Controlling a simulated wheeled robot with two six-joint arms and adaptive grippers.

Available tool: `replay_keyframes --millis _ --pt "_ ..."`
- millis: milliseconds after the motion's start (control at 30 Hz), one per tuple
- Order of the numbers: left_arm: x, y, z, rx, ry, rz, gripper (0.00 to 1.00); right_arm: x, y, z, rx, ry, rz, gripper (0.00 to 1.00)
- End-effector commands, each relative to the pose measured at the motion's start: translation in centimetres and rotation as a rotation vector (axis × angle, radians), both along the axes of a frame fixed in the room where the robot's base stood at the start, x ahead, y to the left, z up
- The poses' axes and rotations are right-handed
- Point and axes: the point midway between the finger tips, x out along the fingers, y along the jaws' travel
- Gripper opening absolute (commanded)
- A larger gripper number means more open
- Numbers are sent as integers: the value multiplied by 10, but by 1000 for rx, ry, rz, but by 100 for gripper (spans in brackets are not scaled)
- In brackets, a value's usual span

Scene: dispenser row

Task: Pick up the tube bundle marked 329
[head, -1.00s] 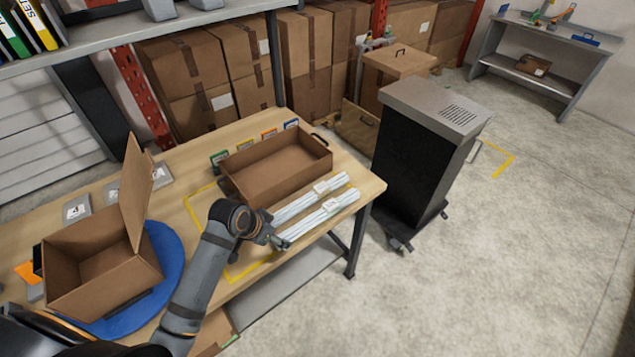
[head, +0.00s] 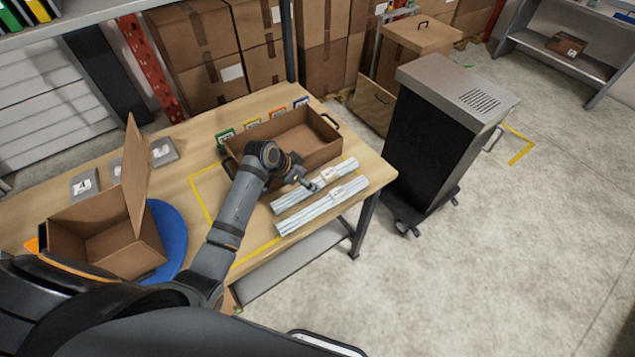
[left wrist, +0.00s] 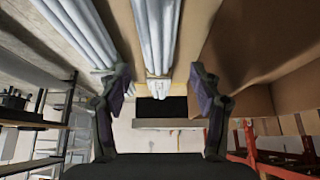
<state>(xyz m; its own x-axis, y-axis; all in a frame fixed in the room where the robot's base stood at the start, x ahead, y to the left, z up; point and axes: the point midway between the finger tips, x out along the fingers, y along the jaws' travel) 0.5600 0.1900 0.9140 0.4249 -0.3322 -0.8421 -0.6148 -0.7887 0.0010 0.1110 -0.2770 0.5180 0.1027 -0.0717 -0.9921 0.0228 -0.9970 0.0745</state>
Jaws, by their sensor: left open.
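Two bundles of pale tubes lie side by side on the table; the marks on their white tags are too small to read. The upper bundle (head: 290,201) is beside the open brown box, and the lower bundle (head: 318,210) is nearer the table's front edge. My left gripper (head: 313,187) is open and empty, over the upper bundle near its middle. In the left wrist view, one bundle (left wrist: 157,35) runs up between the open fingers (left wrist: 160,82), apart from both. The other bundle (left wrist: 80,30) is to its left. My right gripper is out of view.
The open brown box (head: 317,150) with handles stands close behind the bundles. A hinged carton (head: 100,245) stands on a blue disc (head: 172,240) at left. A dark cabinet (head: 435,140) on casters stands past the table's right end. Tabletop inside the yellow lines is partly free.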

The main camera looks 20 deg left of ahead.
Motion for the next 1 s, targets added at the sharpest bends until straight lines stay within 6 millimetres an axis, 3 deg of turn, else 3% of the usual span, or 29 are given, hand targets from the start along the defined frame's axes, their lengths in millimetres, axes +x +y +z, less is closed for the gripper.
replay_keyframes --millis 100,267,533,1000 --pt "10 -10 -11 -4 4 0 64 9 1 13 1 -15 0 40" --pt "19 -17 -32 -1 2 0 64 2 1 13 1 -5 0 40" --pt "21 -17 -36 1 1 0 62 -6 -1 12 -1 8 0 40" --pt "21 -17 -35 1 1 0 1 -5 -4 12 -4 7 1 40"
